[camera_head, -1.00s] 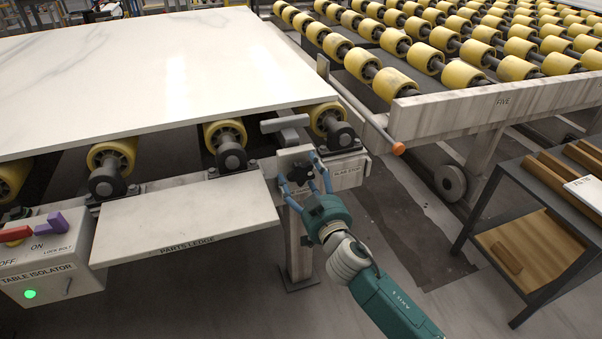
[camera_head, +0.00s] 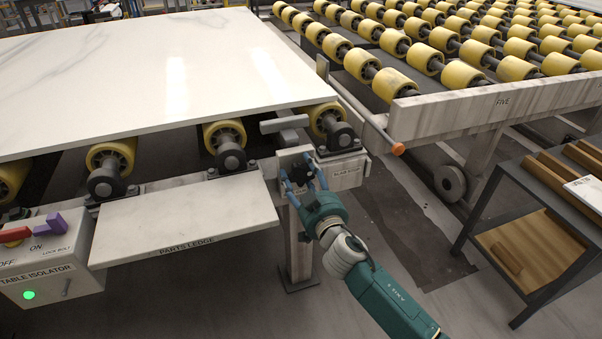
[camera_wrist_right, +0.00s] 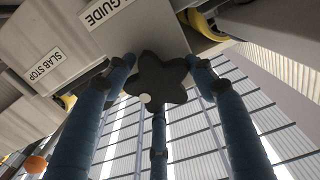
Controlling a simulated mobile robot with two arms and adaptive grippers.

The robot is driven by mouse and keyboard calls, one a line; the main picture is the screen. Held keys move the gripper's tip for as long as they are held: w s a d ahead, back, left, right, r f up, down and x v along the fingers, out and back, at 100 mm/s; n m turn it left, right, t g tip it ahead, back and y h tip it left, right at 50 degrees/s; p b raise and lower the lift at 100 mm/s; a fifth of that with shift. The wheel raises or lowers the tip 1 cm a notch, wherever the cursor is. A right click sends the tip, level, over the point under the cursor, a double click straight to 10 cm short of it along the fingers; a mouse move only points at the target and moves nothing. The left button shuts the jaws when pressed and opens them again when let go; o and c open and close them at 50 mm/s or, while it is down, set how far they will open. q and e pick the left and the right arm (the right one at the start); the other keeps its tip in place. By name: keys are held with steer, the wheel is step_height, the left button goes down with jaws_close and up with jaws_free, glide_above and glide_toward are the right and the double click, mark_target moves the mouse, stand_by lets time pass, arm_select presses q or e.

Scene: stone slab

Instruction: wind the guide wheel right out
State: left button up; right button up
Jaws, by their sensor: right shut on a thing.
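The guide wheel is a black star-shaped knob (camera_head: 302,172) on the front face of the slab table's corner. It shows larger in the right wrist view (camera_wrist_right: 160,78), with a pale round spot near one lobe. My right gripper (camera_head: 302,178) is shut on the wheel, with its blue fingers on opposite sides of it. In the right wrist view the fingers (camera_wrist_right: 163,75) reach up around the wheel, and a third finger is below it. The wheel's shaft is hidden behind it. My left gripper is not in view.
A marble slab (camera_head: 150,70) lies on rollers above. A parts ledge (camera_head: 180,217) and a table isolator box (camera_head: 50,262) are to the left. A slab stop plate (camera_head: 346,172) is close on the right. A roller table (camera_head: 480,113) and shelf unit (camera_head: 545,190) stand farther right.

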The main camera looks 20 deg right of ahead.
steer(key=shift+r, duration=0.35)
